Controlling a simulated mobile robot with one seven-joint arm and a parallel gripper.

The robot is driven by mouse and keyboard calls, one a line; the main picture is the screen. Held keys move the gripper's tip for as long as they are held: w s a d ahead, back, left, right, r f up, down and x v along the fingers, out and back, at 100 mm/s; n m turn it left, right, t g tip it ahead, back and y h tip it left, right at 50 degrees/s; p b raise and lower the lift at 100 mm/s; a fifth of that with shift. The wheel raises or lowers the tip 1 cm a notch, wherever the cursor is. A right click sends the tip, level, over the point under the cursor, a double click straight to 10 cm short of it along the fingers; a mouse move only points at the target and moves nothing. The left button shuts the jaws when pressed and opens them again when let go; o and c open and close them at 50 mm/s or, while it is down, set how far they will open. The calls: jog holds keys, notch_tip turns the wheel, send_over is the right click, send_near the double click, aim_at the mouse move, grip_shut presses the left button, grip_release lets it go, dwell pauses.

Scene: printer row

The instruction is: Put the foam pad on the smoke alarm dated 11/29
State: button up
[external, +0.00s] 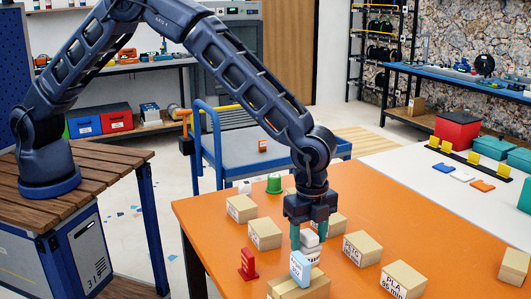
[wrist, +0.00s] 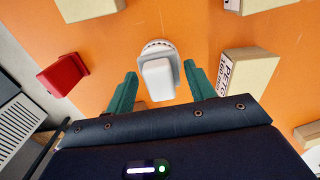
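A small white block, which looks like the foam pad (external: 309,238), is between the teal fingers of my gripper (external: 309,240). In the wrist view the white block (wrist: 158,80) shows gaps to both fingers of my gripper (wrist: 160,88), which look open around it. Directly beyond and under the block is a white round-edged thing, likely a smoke alarm (wrist: 158,46), also seen in the external view (external: 313,257). I cannot tell whether the block rests on it. Its date is not readable.
A light blue labelled block (external: 300,267) stands at a cardboard box (external: 312,288) in front of my gripper. A red object (external: 249,264) is to the left. Several cardboard boxes surround it, including the PETG box (wrist: 240,75). A green cylinder (external: 273,184) stands at the back.

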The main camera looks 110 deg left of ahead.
aim_at(309, 233)
jog(key=shift+o, duration=0.5)
notch_tip(309, 233, up, 12)
jog(key=s+a+r+n+t, duration=0.1)
jog(key=s+r+n, duration=0.1)
jog(key=s+r, duration=1.1)
jog(key=s+a+r+n+t, duration=0.1)
jog(key=s+a+r+n, duration=0.1)
jog(key=s+r, duration=1.15)
jog(key=s+f+n+t, duration=0.1)
jog(key=s+n, duration=0.1)
jog(key=s, duration=1.4)
jog(key=s+a+f+n+t, duration=0.1)
jog(key=s+f+n, duration=0.1)
jog(key=s, duration=1.4)
jog(key=shift+s+f+n+t, duration=0.15)
jog(key=shift+s+n+t, duration=0.15)
jog(key=shift+n, duration=0.2)
